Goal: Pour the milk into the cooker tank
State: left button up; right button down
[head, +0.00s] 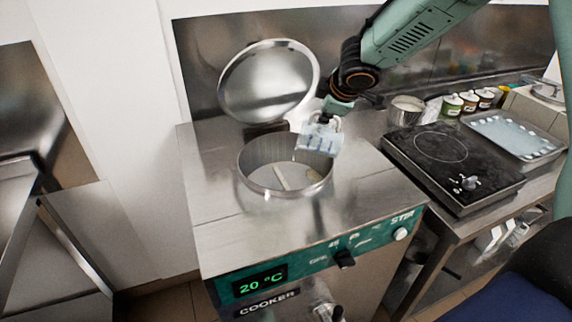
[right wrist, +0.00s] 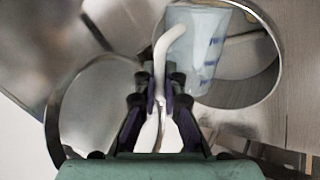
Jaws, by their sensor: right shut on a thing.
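The cooker tank (head: 243,178) is a round steel well in the cooker's top. Its hinged lid (head: 268,82) stands open behind it. My right gripper (head: 333,112) is above the tank's back right rim, shut on the handle of a translucent jug with blue marks (head: 318,140). In the right wrist view the fingers (right wrist: 160,95) grip the white handle, and the jug (right wrist: 190,50) overlaps the tank opening (right wrist: 262,85). I cannot tell how much milk is in the jug. A pale bar shows inside the tank. My left gripper is out of view.
The cooker's front panel (head: 300,268) reads 20 °C and has knobs. A black hob (head: 450,165) stands to the right, with a steel pot (head: 405,110), several small tubs (head: 468,100) and a tray (head: 515,135) near it. The steel top in front of the tank is clear.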

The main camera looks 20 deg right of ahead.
jog(key=shift+s+d+r, duration=0.15)
jog(key=shift+s+d, duration=0.1)
jog(key=shift+d, duration=0.15)
